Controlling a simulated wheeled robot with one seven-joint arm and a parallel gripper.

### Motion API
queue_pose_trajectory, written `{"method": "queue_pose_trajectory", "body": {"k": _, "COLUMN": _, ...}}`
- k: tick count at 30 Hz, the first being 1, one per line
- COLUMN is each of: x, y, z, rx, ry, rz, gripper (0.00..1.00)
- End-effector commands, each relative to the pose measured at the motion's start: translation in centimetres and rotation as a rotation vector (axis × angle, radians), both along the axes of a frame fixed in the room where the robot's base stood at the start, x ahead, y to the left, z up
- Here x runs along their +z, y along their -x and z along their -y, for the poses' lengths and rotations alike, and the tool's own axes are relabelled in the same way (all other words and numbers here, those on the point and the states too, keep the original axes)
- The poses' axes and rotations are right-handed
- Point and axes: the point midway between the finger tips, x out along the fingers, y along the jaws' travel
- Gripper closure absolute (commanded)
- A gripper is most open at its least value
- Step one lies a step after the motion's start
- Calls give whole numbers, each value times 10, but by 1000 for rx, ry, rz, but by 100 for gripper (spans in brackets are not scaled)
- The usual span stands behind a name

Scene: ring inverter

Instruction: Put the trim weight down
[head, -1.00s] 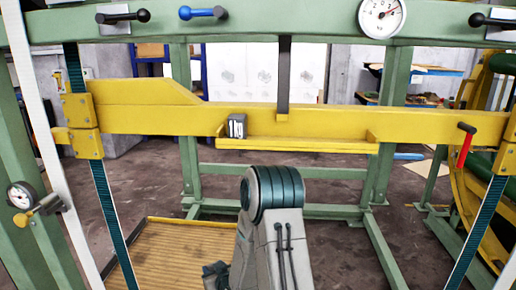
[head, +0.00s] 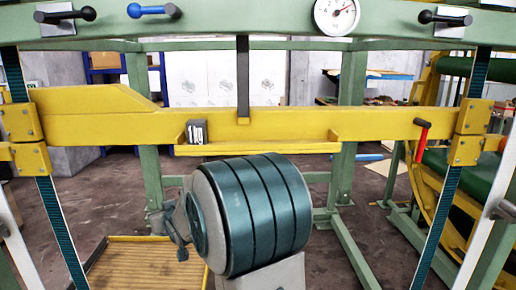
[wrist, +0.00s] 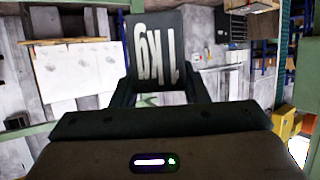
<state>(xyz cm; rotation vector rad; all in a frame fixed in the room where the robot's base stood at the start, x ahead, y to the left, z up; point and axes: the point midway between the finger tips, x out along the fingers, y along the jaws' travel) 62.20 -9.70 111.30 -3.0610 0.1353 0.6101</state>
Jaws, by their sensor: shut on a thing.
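A dark grey block marked 1kg, the trim weight (wrist: 157,48), is in the wrist view, with its lettering upside down. My gripper (wrist: 160,92) is shut on it, with one finger at each side. The weight's lower end is partly hidden between the fingers. In the head view, a similar grey 1kg weight (head: 197,131) stands on the left end of the yellow ledge (head: 270,149). I cannot clearly make out my gripper or the held weight in the head view.
The ledge is bare to the right of the standing weight. A dark upright strip (head: 242,80) comes down to the yellow beam (head: 290,122). A red handle (head: 422,140) is at the beam's right. A dial gauge (head: 337,15) and dark and blue levers (head: 155,11) are on the green top beam.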

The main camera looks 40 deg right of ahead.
Motion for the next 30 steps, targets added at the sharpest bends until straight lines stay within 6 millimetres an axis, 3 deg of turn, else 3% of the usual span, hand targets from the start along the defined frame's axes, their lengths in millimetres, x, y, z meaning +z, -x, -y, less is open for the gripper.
{"method": "queue_pose_trajectory", "body": {"k": 1, "x": 21, "y": 3, "z": 1, "rx": -11, "ry": 5, "rz": 17, "gripper": 100}}
{"method": "queue_pose_trajectory", "body": {"k": 7, "x": 76, "y": 21, "z": 2, "rx": -59, "ry": 5, "rz": 15, "gripper": 100}}
{"method": "queue_pose_trajectory", "body": {"k": 21, "x": 100, "y": 33, "z": 3, "rx": -88, "ry": 0, "rz": 9, "gripper": 100}}
{"method": "queue_pose_trajectory", "body": {"k": 30, "x": 131, "y": 51, "z": 5, "rx": -124, "ry": 4, "rz": 13, "gripper": 100}}
